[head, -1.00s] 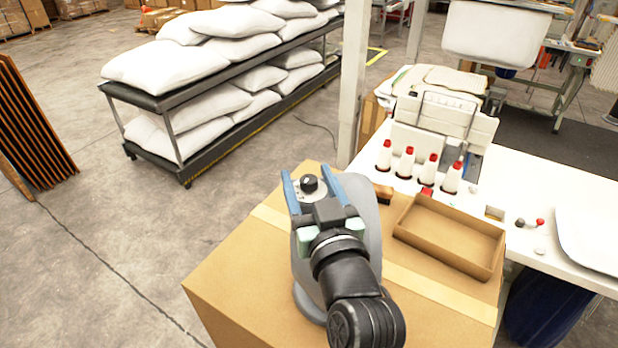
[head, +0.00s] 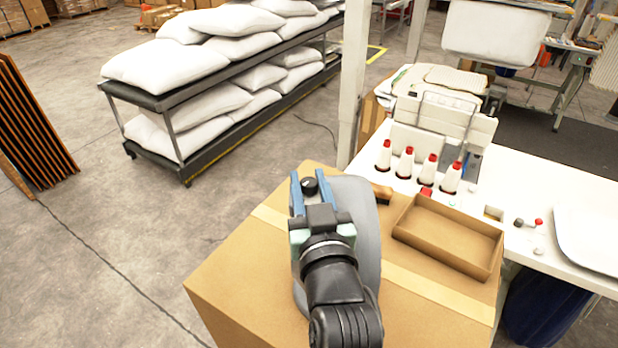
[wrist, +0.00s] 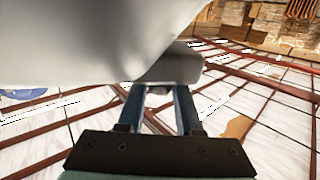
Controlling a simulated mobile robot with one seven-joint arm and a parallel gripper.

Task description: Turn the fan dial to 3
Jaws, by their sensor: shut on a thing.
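The fan's black dial (head: 310,185) sits at the far end of a rounded grey body, the fan (head: 366,225), which rests on a cardboard box. My gripper (head: 309,186) has its two blue fingers on either side of the dial, shut on it. The dial's numbers and pointer are too small to read. In the wrist view the fingers (wrist: 160,97) reach under a large pale grey surface, and only a small piece shows between them. My wrist covers part of the fan in the head view.
The cardboard box (head: 240,265) bears the fan, an open brown tray (head: 447,262) and a wooden-handled brush (head: 382,193). A white table (head: 530,170) with several red-topped cones stands at right. A rack of white pillows (head: 175,97) stands behind, with open floor at left.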

